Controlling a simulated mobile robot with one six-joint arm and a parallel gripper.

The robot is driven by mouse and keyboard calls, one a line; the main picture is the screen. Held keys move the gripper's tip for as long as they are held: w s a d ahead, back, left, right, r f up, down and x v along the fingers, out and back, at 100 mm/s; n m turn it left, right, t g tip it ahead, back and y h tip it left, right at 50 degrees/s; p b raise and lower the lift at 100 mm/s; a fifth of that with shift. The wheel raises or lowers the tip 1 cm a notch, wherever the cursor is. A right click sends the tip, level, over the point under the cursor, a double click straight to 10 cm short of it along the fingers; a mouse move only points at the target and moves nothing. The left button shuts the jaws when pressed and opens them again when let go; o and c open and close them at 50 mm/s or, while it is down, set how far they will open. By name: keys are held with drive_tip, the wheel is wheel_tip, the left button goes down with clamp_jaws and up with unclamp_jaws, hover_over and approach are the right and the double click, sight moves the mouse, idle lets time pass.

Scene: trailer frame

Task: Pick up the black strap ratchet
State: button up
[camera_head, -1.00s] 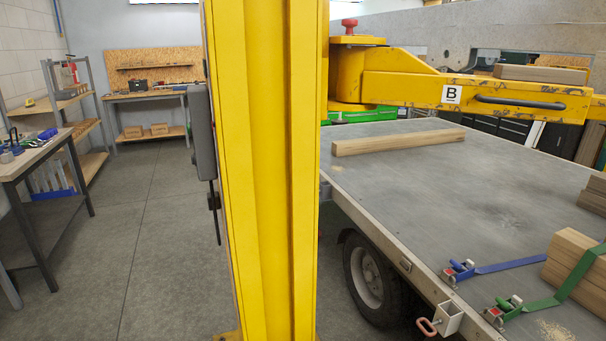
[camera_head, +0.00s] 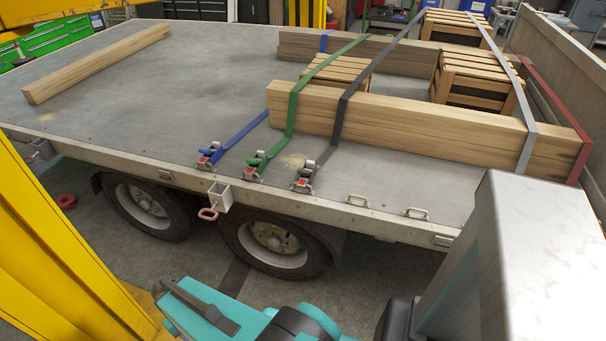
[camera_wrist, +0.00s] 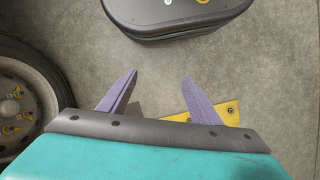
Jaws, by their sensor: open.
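The black strap ratchet (camera_head: 303,182) sits at the near edge of the trailer bed in the head view. Its dark strap (camera_head: 342,112) runs from it up over the stacked timber (camera_head: 420,128). My gripper (camera_wrist: 160,77) shows in the wrist view with its two purple fingers apart and nothing between them, above the concrete floor. The ratchet is not in the wrist view. My teal arm parts show at the bottom of the head view, below and apart from the trailer edge; the fingers cannot be made out there.
A green strap ratchet (camera_head: 254,168) and a blue one (camera_head: 210,157) sit left of the black one. Wooden crates (camera_head: 473,82) stand farther back. A trailer wheel (camera_wrist: 25,95) and a dark rounded case (camera_wrist: 175,15) are near my gripper. A yellow post (camera_head: 60,240) stands at left.

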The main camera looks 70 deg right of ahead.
drive_tip(key=w+d+r+m+t+p, duration=0.1)
drive_tip(key=w+d+r+m, duration=0.1)
drive_tip(key=d+r, duration=0.35)
drive_tip(key=w+d+r+m+t+p, duration=0.1)
drive_tip(key=w+d+r, duration=0.15)
drive_tip(key=d, duration=0.55)
drive_tip(key=m+t+h+p, duration=0.1)
drive_tip(key=m+h+p, duration=0.35)
drive_tip(key=m, duration=0.55)
approach(305, 167)
drive_tip(key=shift+h, duration=0.35)
drive_tip(key=a+r, duration=0.1)
drive_tip(key=s+a+r, duration=0.2)
drive_tip(key=a, duration=0.1)
drive_tip(key=shift+s+a+b, duration=0.1)
drive_tip(key=shift+a+b, duration=0.05)
drive_tip(key=shift+b, duration=0.2)
drive_tip(key=shift+f, duration=0.15)
drive_tip(key=shift+p+x, duration=0.7)
drive_tip(key=shift+x, duration=3.55)
drive_tip(key=shift+w, duration=0.25)
drive_tip(key=shift+f, duration=0.1)
